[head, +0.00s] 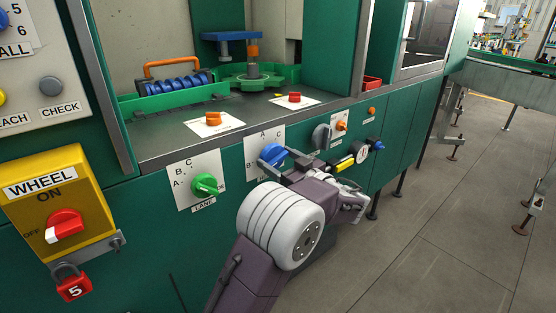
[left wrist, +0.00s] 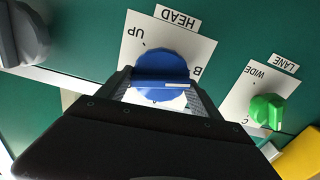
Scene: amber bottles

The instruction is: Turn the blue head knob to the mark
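The blue head knob (head: 273,154) is on a white plate on the green machine front, between the green knob and a grey knob. My left gripper (head: 285,171) is at this knob, its fingers pointing at the panel. In the left wrist view the blue knob (left wrist: 162,72) sits between the two fingertips (left wrist: 162,88), which are apart with white plate showing between them. I cannot tell whether either finger touches it. A white line on the knob points right in that view. The HEAD plate (left wrist: 185,46) appears upside down, with lettering around the knob. My right gripper is not in view.
The green LANE knob (head: 206,184) is just left, also in the left wrist view (left wrist: 266,110). A grey knob (head: 321,136) is close on the right. A yellow WHEEL switch box (head: 72,205) with a red padlock (head: 72,284) protrudes at left. Open floor lies right.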

